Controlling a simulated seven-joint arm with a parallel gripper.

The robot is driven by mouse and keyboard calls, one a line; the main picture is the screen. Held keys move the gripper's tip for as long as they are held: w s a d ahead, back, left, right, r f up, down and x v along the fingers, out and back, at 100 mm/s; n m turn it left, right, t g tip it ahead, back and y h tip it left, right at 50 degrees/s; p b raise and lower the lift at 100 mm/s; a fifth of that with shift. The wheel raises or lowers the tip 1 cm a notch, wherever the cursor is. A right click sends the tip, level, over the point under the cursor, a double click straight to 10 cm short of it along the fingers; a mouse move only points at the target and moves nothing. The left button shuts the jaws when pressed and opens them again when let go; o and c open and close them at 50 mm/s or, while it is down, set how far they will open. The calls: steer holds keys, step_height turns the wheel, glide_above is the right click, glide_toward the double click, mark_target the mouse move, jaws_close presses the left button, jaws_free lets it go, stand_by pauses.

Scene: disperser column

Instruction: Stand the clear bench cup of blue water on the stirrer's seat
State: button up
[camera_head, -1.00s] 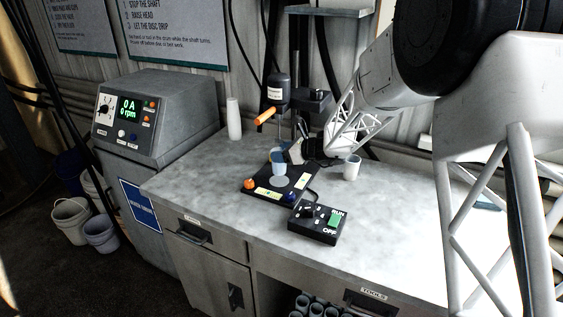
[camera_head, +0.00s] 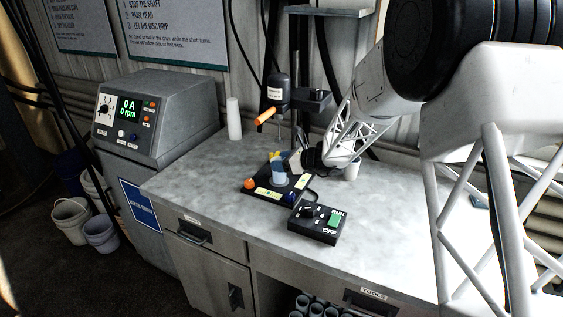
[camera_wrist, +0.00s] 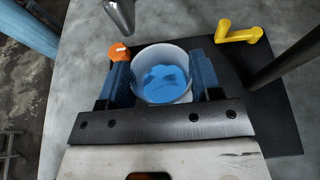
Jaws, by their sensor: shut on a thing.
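The clear bench cup of blue water (camera_head: 278,172) is upright at the stirrer's black base plate (camera_head: 263,191) in the head view. In the wrist view the cup (camera_wrist: 163,75) is seen from above with blue liquid inside. My gripper (camera_head: 287,165) reaches in from the right; in the wrist view its two blue fingers (camera_wrist: 163,82) are shut on the cup, one on each side. The pale round seat (camera_head: 284,183) shows in part at the cup's foot. I cannot tell whether the cup's bottom touches it. The stirrer head (camera_head: 278,93) stands above, with an orange handle.
A metal shaft (camera_wrist: 119,12) hangs just beyond the cup in the wrist view. A yellow crank (camera_wrist: 239,32) and dark post are at the right. A switch box (camera_head: 317,224) sits in front.

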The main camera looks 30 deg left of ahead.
steer(key=o, duration=1)
steer(key=shift+c, duration=0.2)
steer(key=shift+r, duration=0.15)
steer(key=v, duration=1.2)
